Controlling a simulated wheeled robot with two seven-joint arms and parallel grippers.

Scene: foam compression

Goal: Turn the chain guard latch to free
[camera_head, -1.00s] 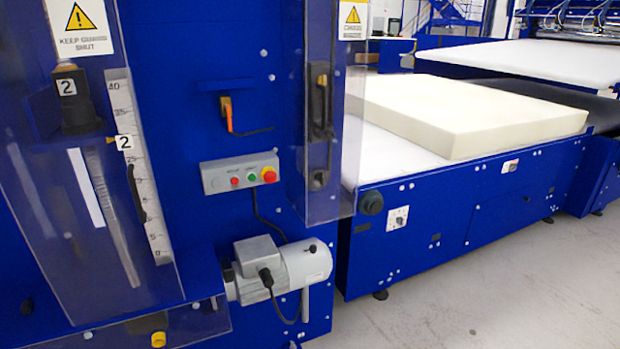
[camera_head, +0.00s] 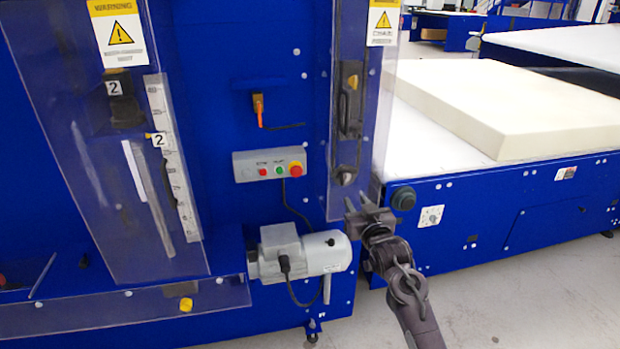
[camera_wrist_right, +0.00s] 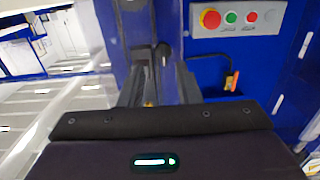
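The chain guard (camera_head: 375,110) is a clear panel with a yellow warning label, upright on the blue machine's right edge. It has a dark handle plate (camera_head: 348,100) and below it a small dark latch knob (camera_head: 345,175). My right gripper (camera_head: 368,208) is just below and right of the knob, apart from it, with its fingers spread and nothing between them. In the right wrist view a dark knob (camera_wrist_right: 163,50), seemingly the latch, shows beyond the open fingers (camera_wrist_right: 160,88). The exact turn of the latch is too small to tell. My left gripper is out of view.
A grey button box (camera_head: 270,164) with a red stop button sits left of the guard. A grey motor (camera_head: 305,252) juts out below it. A conveyor with a foam block (camera_head: 520,105) stands to the right. The floor (camera_head: 500,300) in front is clear.

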